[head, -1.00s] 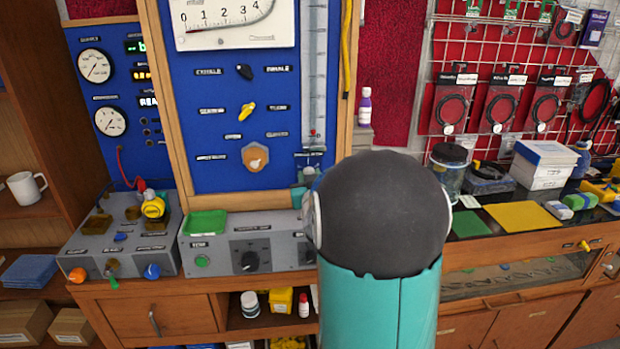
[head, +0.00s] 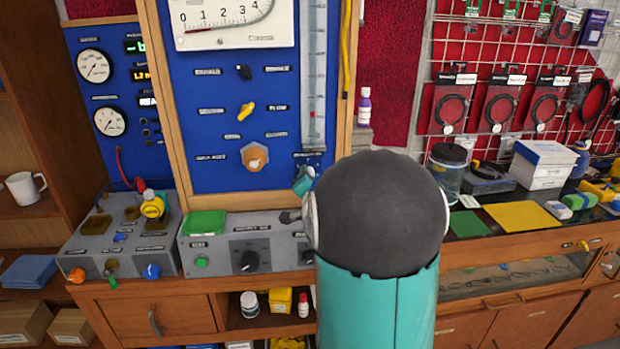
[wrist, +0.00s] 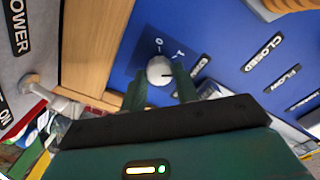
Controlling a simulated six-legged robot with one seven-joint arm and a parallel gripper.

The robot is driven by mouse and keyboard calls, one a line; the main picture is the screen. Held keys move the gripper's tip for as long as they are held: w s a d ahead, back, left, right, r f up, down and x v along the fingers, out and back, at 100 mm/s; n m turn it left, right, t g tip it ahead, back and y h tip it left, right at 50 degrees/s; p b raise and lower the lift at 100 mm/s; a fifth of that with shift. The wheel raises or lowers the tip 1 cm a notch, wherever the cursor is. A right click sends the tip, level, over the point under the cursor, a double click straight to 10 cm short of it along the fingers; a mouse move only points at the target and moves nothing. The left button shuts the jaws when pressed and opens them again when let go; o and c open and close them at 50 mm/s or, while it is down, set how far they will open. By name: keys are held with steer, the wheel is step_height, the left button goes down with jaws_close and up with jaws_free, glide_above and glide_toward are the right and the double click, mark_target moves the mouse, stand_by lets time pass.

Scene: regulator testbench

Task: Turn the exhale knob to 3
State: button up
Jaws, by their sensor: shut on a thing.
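In the wrist view, a round white knob (wrist: 159,67) with a dark pointer line sits on the blue panel. Small marks that look like 0 and 1 stand beside it. The two green fingers of my gripper (wrist: 161,84) are shut on it from either side. I cannot read a name on this knob. In the head view, a teal part of my gripper (head: 303,182) shows at the panel's lower right, below the clear vertical tube (head: 313,80). My dark round arm joint hides the rest of the gripper and the knob there.
The blue panel (head: 215,110) also carries a black knob (head: 244,72), a yellow knob (head: 246,111) and an orange knob (head: 255,156). A grey control box (head: 215,250) with a green tray (head: 205,223) stands below. Gauges (head: 95,66) are at left.

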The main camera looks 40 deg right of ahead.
steer(key=shift+f+m, duration=0.15)
steer(key=shift+m, duration=8.85)
steer(key=o, duration=1)
steer(key=shift+c, duration=0.2)
steer(key=shift+s, duration=0.1)
steer(key=v, duration=1.3)
steer(key=shift+s+a, duration=0.2)
steer(key=shift+a, duration=0.1)
